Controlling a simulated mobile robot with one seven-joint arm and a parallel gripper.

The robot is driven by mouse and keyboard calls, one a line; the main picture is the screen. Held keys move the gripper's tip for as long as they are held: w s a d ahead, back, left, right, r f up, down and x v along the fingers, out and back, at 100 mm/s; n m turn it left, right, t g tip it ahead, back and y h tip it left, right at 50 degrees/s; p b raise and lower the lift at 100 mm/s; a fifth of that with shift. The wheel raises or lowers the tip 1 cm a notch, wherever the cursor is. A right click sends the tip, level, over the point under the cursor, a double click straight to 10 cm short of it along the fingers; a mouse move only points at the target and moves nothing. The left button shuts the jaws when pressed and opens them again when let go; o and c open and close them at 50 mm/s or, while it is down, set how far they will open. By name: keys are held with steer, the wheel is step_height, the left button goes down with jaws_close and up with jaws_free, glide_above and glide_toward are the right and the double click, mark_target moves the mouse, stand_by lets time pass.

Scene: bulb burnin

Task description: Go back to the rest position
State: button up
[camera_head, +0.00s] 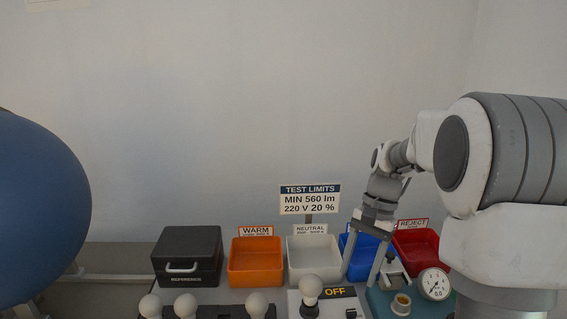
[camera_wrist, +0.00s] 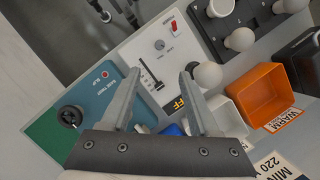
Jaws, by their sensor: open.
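My gripper (camera_head: 359,280) hangs fingers-down in front of the blue bin (camera_head: 360,252), above the bench between the white panel and the teal panel. Its jaws are open, with nothing between them. In the wrist view, the two fingers of my gripper (camera_wrist: 160,76) stand apart over the white panel (camera_wrist: 150,45), which has a slider and a red switch. A white bulb (camera_head: 311,288) stands upright on the white panel, left of my gripper; the bulb also shows in the wrist view (camera_wrist: 207,75), right of the fingers and clear of them.
Several bulbs stand in a dark rack (camera_head: 225,311) at front left. Behind are a black reference case (camera_head: 187,250), an orange bin (camera_head: 255,262), a white bin (camera_head: 314,262) and a red bin (camera_head: 418,250). A round gauge (camera_head: 435,284) stands right of my gripper. The space above the bins is mostly clear.

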steer(key=s+a+r+n+t+h, duration=0.1)
steer(key=s+r+n+t, duration=0.3)
steer(key=s, duration=0.5)
steer(key=s+a+r+n+t+h, duration=0.1)
steer(key=s+a+r+n+t, duration=0.2)
steer(key=s, duration=0.6)
steer(key=shift+s+a+r+n+t+h+p, duration=0.35)
steer(key=shift+r+n+t, duration=0.2)
steer(key=shift+r, duration=0.85)
